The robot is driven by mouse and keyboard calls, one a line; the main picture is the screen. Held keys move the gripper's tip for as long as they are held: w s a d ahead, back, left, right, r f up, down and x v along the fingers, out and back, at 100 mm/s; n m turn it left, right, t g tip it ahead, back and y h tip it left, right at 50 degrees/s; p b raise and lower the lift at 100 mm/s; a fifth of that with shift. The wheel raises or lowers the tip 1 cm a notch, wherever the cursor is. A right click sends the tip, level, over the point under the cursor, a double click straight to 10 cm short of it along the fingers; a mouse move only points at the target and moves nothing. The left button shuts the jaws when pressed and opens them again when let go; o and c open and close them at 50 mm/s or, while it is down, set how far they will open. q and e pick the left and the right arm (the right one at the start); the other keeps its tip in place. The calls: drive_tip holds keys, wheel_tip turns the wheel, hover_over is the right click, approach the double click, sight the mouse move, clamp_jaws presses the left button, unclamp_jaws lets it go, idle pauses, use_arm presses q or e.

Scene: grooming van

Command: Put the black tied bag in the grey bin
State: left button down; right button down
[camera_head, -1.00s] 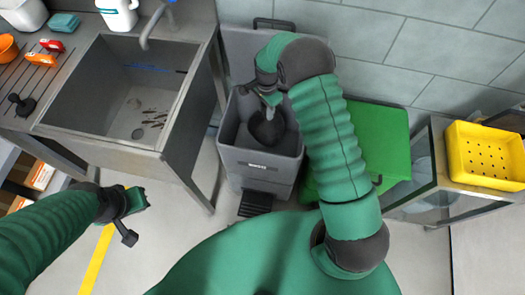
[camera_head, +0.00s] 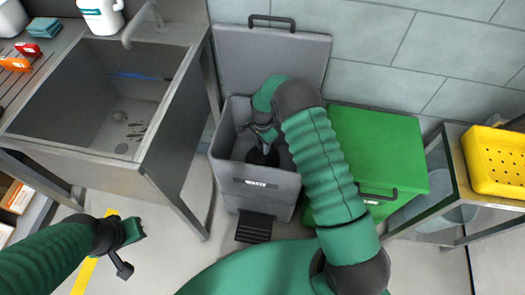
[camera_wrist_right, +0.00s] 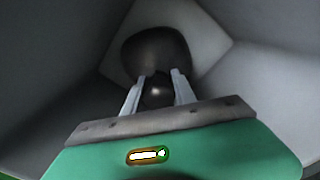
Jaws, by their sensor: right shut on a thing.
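The black tied bag (camera_head: 263,156) is inside the open grey bin (camera_head: 257,184), below the rim. My right gripper (camera_head: 262,136) reaches down into the bin from above. In the right wrist view, the right gripper (camera_wrist_right: 157,92) is shut on the knot of the black bag (camera_wrist_right: 155,48), and the bin's walls surround it. Whether the bag touches the bin's floor I cannot tell. My left gripper (camera_head: 132,250) is empty at the lower left, over the floor; its jaw opening is unclear.
The bin's lid (camera_head: 270,62) stands open against the wall, and its pedal (camera_head: 254,228) is at the front. A green closed bin (camera_head: 376,150) stands to the right, a steel sink (camera_head: 100,95) to the left. A yellow basket (camera_head: 497,160) sits on the right shelf.

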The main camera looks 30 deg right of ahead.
wheel_tip(320, 180, down, 2)
drive_tip(key=shift+f, duration=0.25)
drive_tip(key=shift+f+b, duration=0.4)
drive_tip(key=shift+b, duration=0.05)
drive_tip(key=c, duration=1)
unclamp_jaws()
